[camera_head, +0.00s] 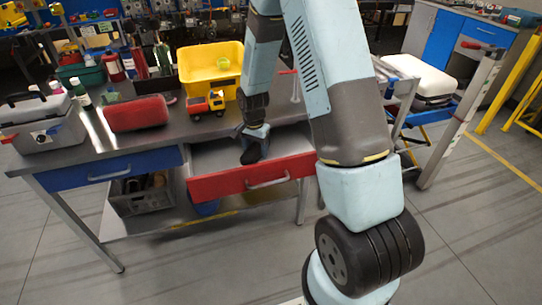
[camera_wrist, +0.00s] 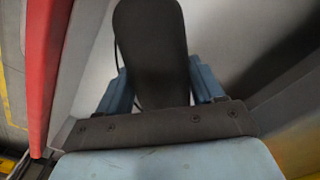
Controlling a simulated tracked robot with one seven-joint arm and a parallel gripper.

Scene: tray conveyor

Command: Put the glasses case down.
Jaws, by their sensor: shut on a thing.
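The glasses case (camera_head: 251,153) is black and elongated with rounded ends. My gripper (camera_head: 256,132) is shut on it and holds it over the open red drawer (camera_head: 248,176) of the workbench. In the wrist view the case (camera_wrist: 150,50) stands out between the two blue fingers (camera_wrist: 160,88), covering part of what is behind it. The red drawer front (camera_wrist: 42,70) is at the left of that view, with the pale drawer inside around the case. I cannot tell whether the case touches the drawer floor.
On the bench top stand a yellow bin (camera_head: 208,73), an orange toy truck (camera_head: 206,104), a red rounded case (camera_head: 136,113) and a grey toolbox (camera_head: 45,128). Several bottles stand behind them. The blue drawer (camera_head: 110,170) is shut. A grey crate (camera_head: 142,196) sits on the lower shelf.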

